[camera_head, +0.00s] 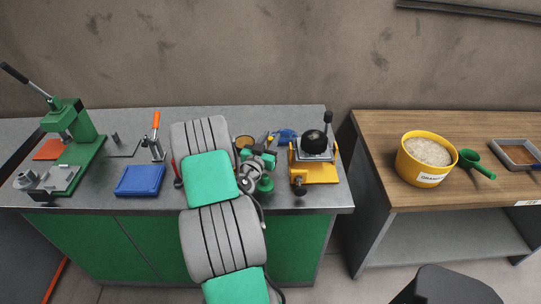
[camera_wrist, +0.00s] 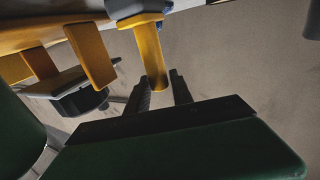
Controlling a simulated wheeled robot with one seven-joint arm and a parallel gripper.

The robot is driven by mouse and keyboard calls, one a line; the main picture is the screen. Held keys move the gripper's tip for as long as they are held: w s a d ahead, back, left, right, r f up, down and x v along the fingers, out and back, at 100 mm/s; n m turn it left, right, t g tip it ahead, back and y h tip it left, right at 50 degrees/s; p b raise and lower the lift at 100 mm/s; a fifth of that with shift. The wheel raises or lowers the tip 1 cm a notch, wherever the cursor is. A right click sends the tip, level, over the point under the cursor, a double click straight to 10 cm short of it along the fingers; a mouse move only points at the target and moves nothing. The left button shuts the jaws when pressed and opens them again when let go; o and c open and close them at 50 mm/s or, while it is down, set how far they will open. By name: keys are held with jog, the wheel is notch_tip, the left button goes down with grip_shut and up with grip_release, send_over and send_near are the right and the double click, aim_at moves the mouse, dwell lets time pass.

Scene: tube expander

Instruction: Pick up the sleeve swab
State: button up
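In the wrist view my gripper (camera_wrist: 160,85) has its two dark fingers apart. In the head view a small yellow piece (camera_head: 268,138) lies by a blue object (camera_head: 286,137) at the back of the grey bench, just past my wrist. My arm hides part of the bench, and the fingertips are hard to make out there.
A yellow device (camera_head: 316,172) with a black knob and lever stands close to the right of my wrist. A brown round dish (camera_head: 244,142) is behind. A blue tray (camera_head: 140,180) and green press (camera_head: 75,135) stand left. A yellow bucket (camera_head: 425,160) is on the wooden table.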

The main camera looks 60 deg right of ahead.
grip_shut()
jog(key=shift+r, duration=0.1)
dwell(0.3)
